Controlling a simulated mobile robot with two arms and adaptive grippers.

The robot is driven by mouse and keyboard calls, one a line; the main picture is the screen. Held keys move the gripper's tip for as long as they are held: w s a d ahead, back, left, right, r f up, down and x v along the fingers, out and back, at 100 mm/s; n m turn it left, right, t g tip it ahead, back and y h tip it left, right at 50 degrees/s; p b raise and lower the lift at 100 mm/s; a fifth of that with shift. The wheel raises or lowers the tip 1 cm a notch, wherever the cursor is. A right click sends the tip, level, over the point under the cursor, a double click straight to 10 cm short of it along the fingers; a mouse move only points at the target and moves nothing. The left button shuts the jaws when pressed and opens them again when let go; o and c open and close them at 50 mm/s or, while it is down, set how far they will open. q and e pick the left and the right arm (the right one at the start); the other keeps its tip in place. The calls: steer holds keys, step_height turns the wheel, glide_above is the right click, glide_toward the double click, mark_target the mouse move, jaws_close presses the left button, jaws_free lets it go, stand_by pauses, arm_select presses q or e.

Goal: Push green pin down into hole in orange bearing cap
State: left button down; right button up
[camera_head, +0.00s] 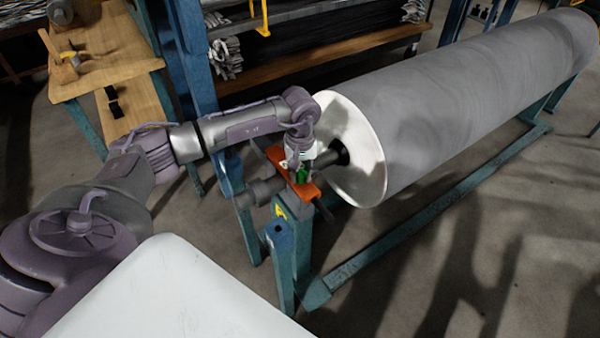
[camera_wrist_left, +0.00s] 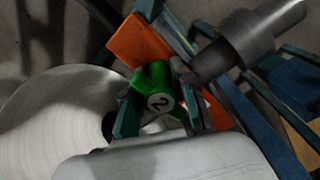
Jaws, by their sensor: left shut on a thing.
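The green pin (camera_wrist_left: 154,82) has a round white label with a "2" in the left wrist view. My left gripper (camera_wrist_left: 157,108) is shut on it, with a finger on each side. The orange bearing cap (camera_wrist_left: 142,46) lies directly behind the pin. In the head view the orange cap (camera_head: 277,156) sits on the blue-green stand, and the green pin (camera_head: 302,175) shows small at my left gripper (camera_head: 300,170). The hole is hidden, so I cannot tell how deep the pin sits. My right gripper is not in view.
A large grey roll (camera_head: 480,95) rests on a blue-green frame, its white end (camera_head: 362,150) close beside the gripper. A grey shaft (camera_wrist_left: 247,42) passes by the cap. A wooden bench (camera_head: 105,55) stands at the back left. Open floor (camera_head: 440,260) lies at the front right.

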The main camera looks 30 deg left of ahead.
arm_select(q)
steer(key=shift+f, duration=0.15)
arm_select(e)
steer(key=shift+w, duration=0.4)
arm_select(q)
steer(key=c, duration=0.9)
jaws_free()
steer(key=shift+o, duration=0.2)
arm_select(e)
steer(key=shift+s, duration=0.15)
arm_select(q)
steer(key=shift+d, duration=0.1)
steer(key=shift+w+r, duration=0.1)
steer(key=shift+r, duration=3.9)
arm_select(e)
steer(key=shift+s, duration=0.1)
